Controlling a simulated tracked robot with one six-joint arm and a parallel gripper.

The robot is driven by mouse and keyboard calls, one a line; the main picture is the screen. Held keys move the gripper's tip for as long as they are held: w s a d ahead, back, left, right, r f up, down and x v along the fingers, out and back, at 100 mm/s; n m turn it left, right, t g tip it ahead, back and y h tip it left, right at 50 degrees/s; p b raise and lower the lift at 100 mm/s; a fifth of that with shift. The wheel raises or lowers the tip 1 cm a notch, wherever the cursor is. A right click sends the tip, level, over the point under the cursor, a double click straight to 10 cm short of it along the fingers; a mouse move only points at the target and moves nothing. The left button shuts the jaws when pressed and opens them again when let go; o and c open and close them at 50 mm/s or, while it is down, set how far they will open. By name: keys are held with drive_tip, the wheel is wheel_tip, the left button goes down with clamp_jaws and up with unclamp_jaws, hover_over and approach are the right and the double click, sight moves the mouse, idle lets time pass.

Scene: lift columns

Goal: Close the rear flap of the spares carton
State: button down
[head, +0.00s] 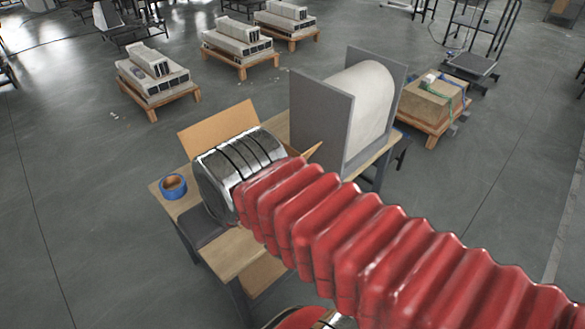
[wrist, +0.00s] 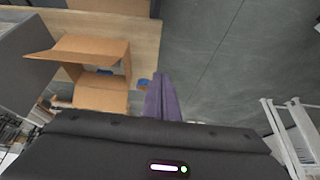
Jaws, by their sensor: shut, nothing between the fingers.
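The spares carton is an open brown cardboard box on a wooden table. In the head view my arm hides most of it; its rear flap (head: 214,126) stands up on the far side, and another flap (head: 314,151) sticks out at right. In the wrist view the carton (wrist: 120,72) lies left of the fingers with its inside partly visible. The flap on its lower side (wrist: 100,99), apparently the rear one, is open. My gripper (wrist: 163,82) shows as purple fingers, shut and empty, to the right of this flap and apart from it in the picture. The head view hides the fingers.
A blue tape roll (head: 173,187) lies on the table's left end (head: 160,205); it also shows beside my fingers in the wrist view (wrist: 143,84). A grey-panelled stand with a white roll (head: 358,105) rises right of the carton. Loaded pallets (head: 158,82) stand on the floor beyond.

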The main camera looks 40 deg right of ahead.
drive_tip(key=shift+d+f, duration=0.1)
idle(0.3)
drive_tip(key=w+d+f+m+y, duration=0.5)
drive_tip(key=d+f+m+y, duration=0.5)
drive_tip(key=m, duration=0.9)
drive_tip(key=s+d+f+m+t+h, duration=0.1)
drive_tip(key=d+f+m+t+h, duration=0.1)
drive_tip(key=d+m, duration=0.3)
drive_tip(key=s+d+f+m+t+h, duration=0.1)
drive_tip(key=d+f+m+t+h, duration=0.2)
drive_tip(key=d+m, duration=0.3)
drive_tip(key=s+d+f+m+t+h, duration=0.1)
drive_tip(key=d+f+m+t+h, duration=0.2)
drive_tip(key=d, duration=0.9)
drive_tip(key=m+t+h, duration=0.1)
drive_tip(key=m, duration=0.1)
drive_tip(key=shift+s+f+m+h, duration=0.2)
drive_tip(key=shift+s+m+h, duration=0.05)
drive_tip(key=shift+m+h, duration=0.15)
drive_tip(key=shift+w, duration=0.15)
